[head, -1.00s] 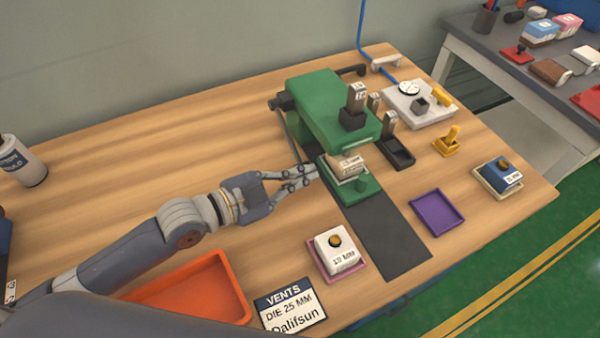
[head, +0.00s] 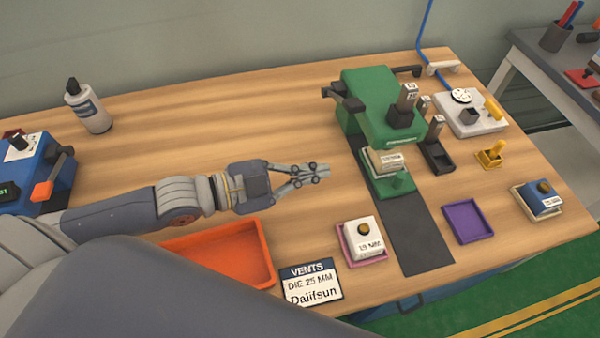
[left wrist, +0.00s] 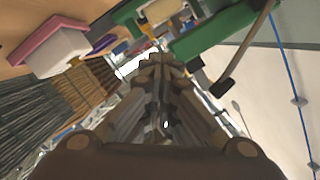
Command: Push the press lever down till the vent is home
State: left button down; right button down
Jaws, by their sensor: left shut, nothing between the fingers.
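The green press (head: 375,105) stands at the back right of the table, with a dark lever (head: 341,95) at its left side. The lever's black grip also shows in the left wrist view (left wrist: 222,87). A pale labelled block (head: 386,163) sits on the press's green base (head: 395,186), under the head. The vent is too small to make out. My left gripper (head: 328,172) is shut and empty, left of the press base and apart from it. It is below the lever in the head view, not touching it. My right gripper is not in view.
An orange tray (head: 268,262) and a vents sign (head: 312,283) lie at the front. A white block (head: 362,233) on a pink tray and a purple tray (head: 469,222) flank the dark mat (head: 415,235).

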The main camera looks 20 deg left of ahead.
pick_arm(q)
jog(key=shift+v, duration=1.2)
jog(key=shift+d, duration=0.1)
